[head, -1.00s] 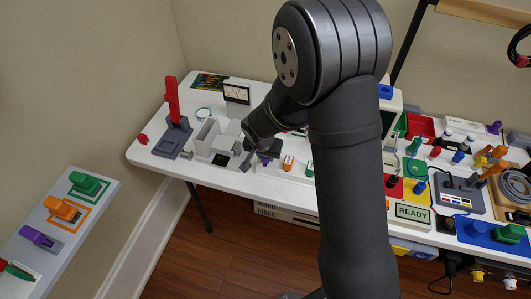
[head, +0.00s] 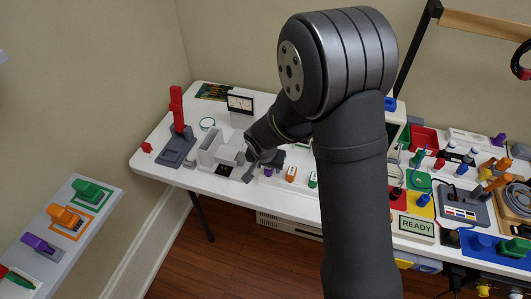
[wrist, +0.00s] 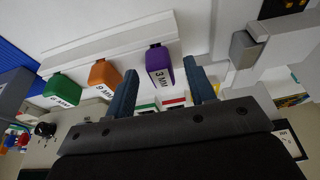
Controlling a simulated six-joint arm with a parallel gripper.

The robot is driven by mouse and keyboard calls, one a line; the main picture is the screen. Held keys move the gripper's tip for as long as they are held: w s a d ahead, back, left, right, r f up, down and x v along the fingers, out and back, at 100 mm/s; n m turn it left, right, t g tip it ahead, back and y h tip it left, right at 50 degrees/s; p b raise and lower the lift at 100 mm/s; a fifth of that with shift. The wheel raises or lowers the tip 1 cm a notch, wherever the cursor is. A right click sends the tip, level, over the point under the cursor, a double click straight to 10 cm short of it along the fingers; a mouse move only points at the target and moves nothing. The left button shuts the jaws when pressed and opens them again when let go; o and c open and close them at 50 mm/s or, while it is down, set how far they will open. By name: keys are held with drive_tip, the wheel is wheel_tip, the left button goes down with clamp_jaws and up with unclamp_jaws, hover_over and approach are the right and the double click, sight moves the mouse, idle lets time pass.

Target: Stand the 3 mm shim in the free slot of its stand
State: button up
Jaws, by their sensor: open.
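The purple 3 mm shim (wrist: 160,68) shows its "3 MM" label in the wrist view, at a long white strip (wrist: 105,42). Beside it along the strip are the orange 9 mm shim (wrist: 104,74) and a green shim (wrist: 62,89). My gripper (wrist: 160,66) is open, with one finger on each side of the purple shim in the picture. I cannot tell whether the fingers touch it. In the head view my gripper (head: 264,166) is low over the table, partly hiding the purple shim (head: 268,172). No free slot is clearly visible.
A grey box-like fixture (head: 208,148) stands just left of my gripper, with a red-handled grey device (head: 177,140) further left. The orange shim (head: 291,174) and green shim (head: 312,180) stand close on the right. The white table's (head: 160,171) left front is fairly clear.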

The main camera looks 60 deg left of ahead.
drive_tip(key=v, duration=1.6)
drive_tip(key=x, duration=1.7)
drive_tip(key=shift+f, duration=0.15)
